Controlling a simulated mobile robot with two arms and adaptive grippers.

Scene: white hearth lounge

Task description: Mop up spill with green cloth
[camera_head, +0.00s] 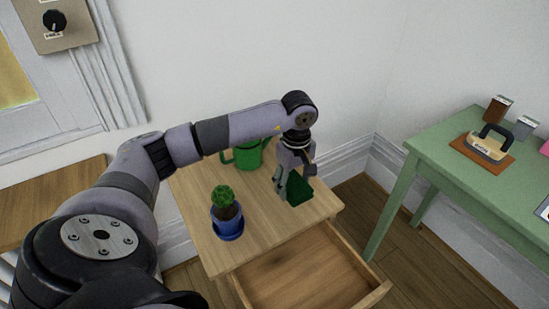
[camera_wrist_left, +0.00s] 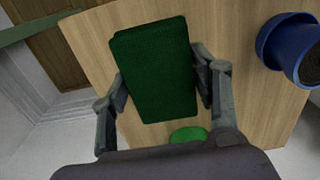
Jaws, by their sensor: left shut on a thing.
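The green cloth (camera_head: 299,191) is a dark green folded block, held over the right part of the wooden table (camera_head: 262,226). In the left wrist view the cloth (camera_wrist_left: 155,68) lies between both fingers of my left gripper (camera_wrist_left: 161,88). My left gripper (camera_head: 291,183) is shut on it and points down. The picture does not settle whether the cloth touches the tabletop. No spill can be made out; the arm, gripper and cloth hide part of the top. My right gripper is not in view.
A green can (camera_head: 248,155) stands at the table's back, partly behind my arm. The drawer (camera_head: 310,275) is open at the front. A green table (camera_head: 437,152) stands right.

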